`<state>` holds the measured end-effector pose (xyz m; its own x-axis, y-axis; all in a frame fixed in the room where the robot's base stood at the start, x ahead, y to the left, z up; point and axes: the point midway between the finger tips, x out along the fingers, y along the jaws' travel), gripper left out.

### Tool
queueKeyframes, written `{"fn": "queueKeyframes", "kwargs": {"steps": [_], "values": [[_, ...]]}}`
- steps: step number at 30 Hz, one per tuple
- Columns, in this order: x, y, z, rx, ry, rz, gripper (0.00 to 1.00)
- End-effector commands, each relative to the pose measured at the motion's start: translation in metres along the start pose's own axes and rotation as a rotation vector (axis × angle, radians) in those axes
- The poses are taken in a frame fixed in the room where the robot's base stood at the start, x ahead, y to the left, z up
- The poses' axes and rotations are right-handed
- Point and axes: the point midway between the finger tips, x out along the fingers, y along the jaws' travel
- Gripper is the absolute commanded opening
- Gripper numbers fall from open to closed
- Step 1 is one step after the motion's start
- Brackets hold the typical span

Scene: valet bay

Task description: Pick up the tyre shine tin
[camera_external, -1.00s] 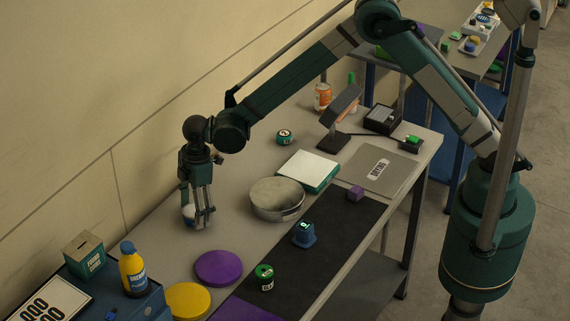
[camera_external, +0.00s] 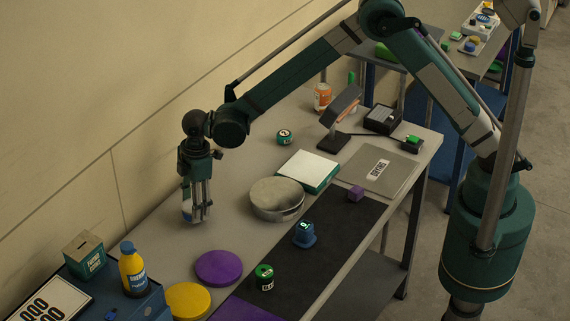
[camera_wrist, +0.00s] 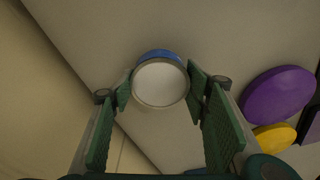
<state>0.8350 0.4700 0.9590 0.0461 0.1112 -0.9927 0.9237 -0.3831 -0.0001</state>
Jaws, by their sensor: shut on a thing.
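My gripper (camera_external: 197,205) is at the left of the bench, pointing down, with its fingers on a small round tin (camera_external: 187,211). In the wrist view the tin (camera_wrist: 160,83) has a pale flat top with a grey rim and a blue edge behind it. It sits between the fingertips of my gripper (camera_wrist: 160,88), which are shut on its sides. No label on it can be read, so I cannot tell from print whether it is the tyre shine tin. Its underside is hidden, and I cannot tell whether it clears the bench.
A round metal pan (camera_external: 277,200) stands right of my gripper. A purple disc (camera_external: 218,268), a yellow disc (camera_external: 187,301) and a yellow bottle (camera_external: 133,271) are nearer the front. A green-topped tin (camera_external: 264,277) stands on the dark mat (camera_external: 335,235). Another small tin (camera_external: 285,137) is farther back.

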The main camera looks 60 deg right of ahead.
Motion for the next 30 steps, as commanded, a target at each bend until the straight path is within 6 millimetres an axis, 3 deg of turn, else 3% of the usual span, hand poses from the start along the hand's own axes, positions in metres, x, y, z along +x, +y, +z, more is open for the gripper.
{"fn": "queueKeyframes", "kwargs": {"steps": [15, 30], "values": [[-0.069, 0.0, -0.009, 0.0, 0.0, 0.0, 0.3], [-0.08, 0.0, -0.01, 0.0, 0.0, 0.0, 0.3]]}}
